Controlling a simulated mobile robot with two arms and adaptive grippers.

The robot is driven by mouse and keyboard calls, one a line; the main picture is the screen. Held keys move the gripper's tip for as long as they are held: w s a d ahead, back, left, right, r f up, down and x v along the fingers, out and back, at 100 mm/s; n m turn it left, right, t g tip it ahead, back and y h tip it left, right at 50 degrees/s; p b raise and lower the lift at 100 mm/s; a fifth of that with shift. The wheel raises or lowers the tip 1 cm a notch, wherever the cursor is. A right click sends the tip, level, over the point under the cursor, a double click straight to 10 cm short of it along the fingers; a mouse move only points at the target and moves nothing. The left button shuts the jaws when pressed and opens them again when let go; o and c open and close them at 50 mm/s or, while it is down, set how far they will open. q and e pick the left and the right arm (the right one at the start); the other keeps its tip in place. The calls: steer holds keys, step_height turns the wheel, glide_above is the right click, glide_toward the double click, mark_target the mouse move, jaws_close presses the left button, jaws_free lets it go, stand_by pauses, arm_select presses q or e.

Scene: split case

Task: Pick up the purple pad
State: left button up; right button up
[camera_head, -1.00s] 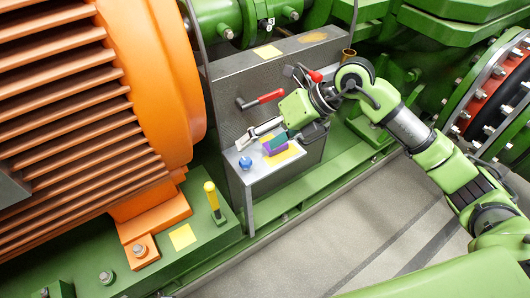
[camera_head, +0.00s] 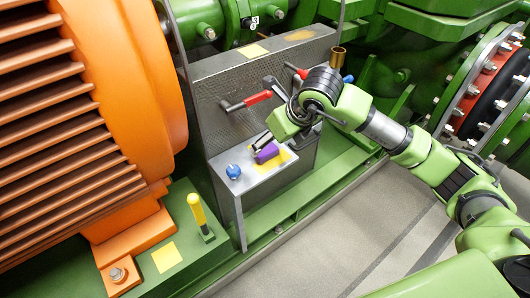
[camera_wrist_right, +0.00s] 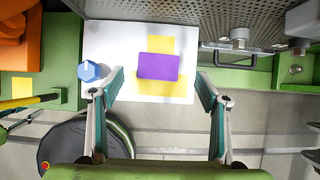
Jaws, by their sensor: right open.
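The purple pad (camera_head: 267,152) lies on the small grey shelf (camera_head: 255,180), on a yellow patch (camera_head: 284,156). In the right wrist view the purple pad (camera_wrist_right: 158,67) lies flat, ahead of and between the two spread fingers. My right gripper (camera_wrist_right: 158,82) is open and empty, with one finger to each side of the pad and no contact visible. In the head view only part of my right gripper (camera_head: 262,140) shows beside the pad, the rest hidden by its own wrist. My left gripper is in neither view.
A blue knob (camera_head: 233,172) stands on the shelf left of the pad; it also shows in the wrist view (camera_wrist_right: 90,71). A perforated panel with a red-handled lever (camera_head: 250,100) rises behind. A yellow-handled post (camera_head: 197,210) and orange motor (camera_head: 120,80) stand left.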

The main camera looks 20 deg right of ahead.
mark_target(265, 149)
steer(key=x, duration=0.4)
steer(key=shift+a+f+b, duration=0.15)
steer(key=shift+f+b, duration=0.15)
steer(key=shift+f, duration=0.1)
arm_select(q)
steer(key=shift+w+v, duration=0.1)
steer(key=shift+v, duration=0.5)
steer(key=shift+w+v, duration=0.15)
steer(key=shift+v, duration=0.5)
arm_select(e)
steer(key=c, duration=1)
steer(key=shift+r, duration=0.15)
